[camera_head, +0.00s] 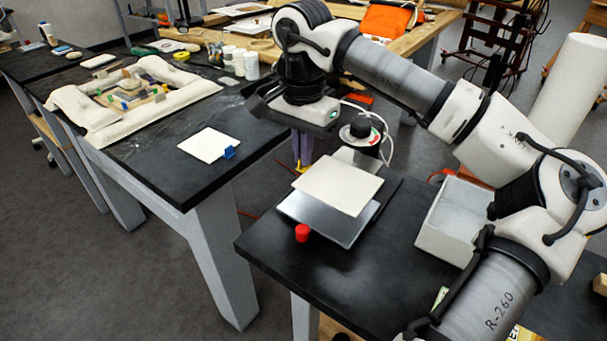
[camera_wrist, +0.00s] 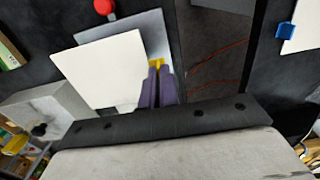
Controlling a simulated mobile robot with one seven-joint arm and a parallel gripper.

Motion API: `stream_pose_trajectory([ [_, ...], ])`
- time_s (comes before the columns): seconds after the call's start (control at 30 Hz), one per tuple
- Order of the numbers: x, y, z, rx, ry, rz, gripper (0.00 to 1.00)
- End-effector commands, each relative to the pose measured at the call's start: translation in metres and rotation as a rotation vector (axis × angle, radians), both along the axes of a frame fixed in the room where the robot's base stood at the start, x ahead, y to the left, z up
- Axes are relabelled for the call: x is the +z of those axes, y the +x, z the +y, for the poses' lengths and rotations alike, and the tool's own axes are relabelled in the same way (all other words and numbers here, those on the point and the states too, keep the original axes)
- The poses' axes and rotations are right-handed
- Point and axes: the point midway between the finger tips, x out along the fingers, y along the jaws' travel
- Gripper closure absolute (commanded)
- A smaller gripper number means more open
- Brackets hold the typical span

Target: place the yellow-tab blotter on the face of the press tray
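My gripper (camera_head: 300,165) has purple fingers, which show close together in the wrist view (camera_wrist: 157,75). It is shut on the yellow tab (camera_wrist: 156,63) at the edge of a cream-white square blotter (camera_head: 340,184). The blotter (camera_wrist: 98,68) is roughly level and appears held above the press tray, overlapping much of it from the head camera. The press tray (camera_head: 330,232) is a grey metal plate on the dark near table; its front strip shows, the rest is hidden. In the wrist view, the tray (camera_wrist: 145,33) shows beyond two blotter edges. The gap's height is unclear.
A red knob (camera_head: 302,233) stands at the tray's front edge. A blue-tab blotter (camera_head: 207,145) lies on the left table, across a floor gap.

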Motion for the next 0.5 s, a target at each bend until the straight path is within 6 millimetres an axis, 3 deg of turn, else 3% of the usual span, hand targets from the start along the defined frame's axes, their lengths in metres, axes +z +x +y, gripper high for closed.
stream_pose_trajectory([
  [0.27, -0.024, 0.000, 0.000, 0.000, 0.001, 0.001, 1.00],
  [0.5, -0.057, 0.000, 0.000, 0.001, 0.000, 0.001, 1.00],
])
